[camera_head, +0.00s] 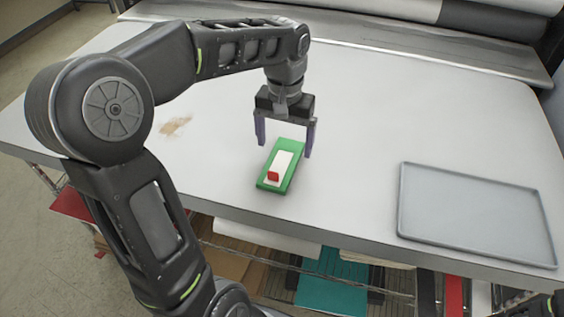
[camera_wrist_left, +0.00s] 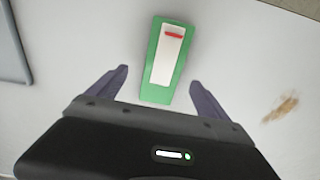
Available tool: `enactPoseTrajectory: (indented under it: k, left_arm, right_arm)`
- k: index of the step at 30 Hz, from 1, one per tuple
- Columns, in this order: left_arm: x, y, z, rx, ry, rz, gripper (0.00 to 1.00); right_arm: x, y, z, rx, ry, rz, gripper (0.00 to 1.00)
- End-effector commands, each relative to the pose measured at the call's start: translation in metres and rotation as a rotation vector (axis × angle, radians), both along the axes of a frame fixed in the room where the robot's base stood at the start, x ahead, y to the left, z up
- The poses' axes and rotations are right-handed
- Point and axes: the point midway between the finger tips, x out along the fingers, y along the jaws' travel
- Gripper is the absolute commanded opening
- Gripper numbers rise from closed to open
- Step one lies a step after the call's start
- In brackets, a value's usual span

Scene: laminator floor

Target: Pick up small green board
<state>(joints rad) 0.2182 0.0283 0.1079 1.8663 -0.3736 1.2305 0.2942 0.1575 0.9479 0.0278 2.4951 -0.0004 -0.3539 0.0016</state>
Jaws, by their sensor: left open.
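The small green board (camera_head: 293,179) lies flat on the white table, with a white block with a red end on top of it. In the left wrist view the board (camera_wrist_left: 154,92) lies ahead of and between the fingertips, with clear space on both sides. My left gripper (camera_head: 285,148) is open and empty, pointing down just above the far end of the board. Its two purple fingers also show in the left wrist view (camera_wrist_left: 159,82), spread wider than the board.
A grey-blue tray (camera_head: 478,256) lies on the table at the right. A brown stain (camera_head: 174,125) marks the table at the left. The table's front edge runs just below the board, with a cluttered shelf beneath. The table middle is otherwise clear.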

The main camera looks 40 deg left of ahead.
Motion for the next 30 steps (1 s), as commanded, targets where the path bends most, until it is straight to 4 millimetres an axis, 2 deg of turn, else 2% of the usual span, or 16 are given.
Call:
enactPoseTrajectory:
  k: [10,21,30]
  left_arm:
    - [-0.001,0.001,-0.005,-0.001,0.002,0.001,0.89]
    - [-0.006,0.004,-0.05,0.0,0.001,-0.001,0.89]
    - [-0.005,0.004,-0.052,0.0,-0.001,0.0,0.89]
  right_arm:
    - [0.0,0.0,0.002,0.0,0.0,0.0,0.36]
    - [-0.001,-0.001,0.009,-0.002,0.004,-0.001,0.36]
    - [-0.001,-0.001,0.009,-0.002,0.004,-0.001,0.36]
